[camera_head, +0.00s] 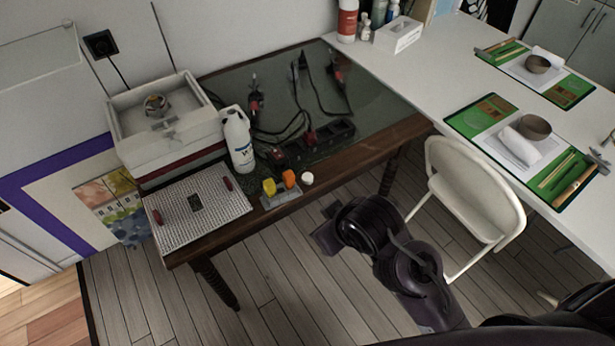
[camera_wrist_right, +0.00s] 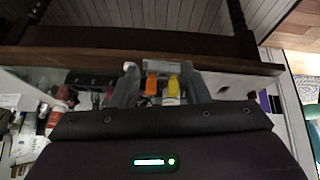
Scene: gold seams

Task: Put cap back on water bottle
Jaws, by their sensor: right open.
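A white bottle (camera_head: 238,140) with a printed label stands upright on the dark wooden table, beside a stack of trays. Its top is too small to tell whether it is capped. A small round white piece (camera_head: 307,177), perhaps the cap, lies at the table's front edge, right of the orange block. My right gripper (camera_head: 325,234) is in front of the table edge, apart from the bottle and the white piece. In the right wrist view its two grey fingers (camera_wrist_right: 159,68) are spread with nothing held. My left gripper is not in view.
Power strips and cables (camera_head: 313,142) crowd the tabletop. A perforated metal plate (camera_head: 198,208) lies at left. A white chair (camera_head: 470,195) stands right of my arm.

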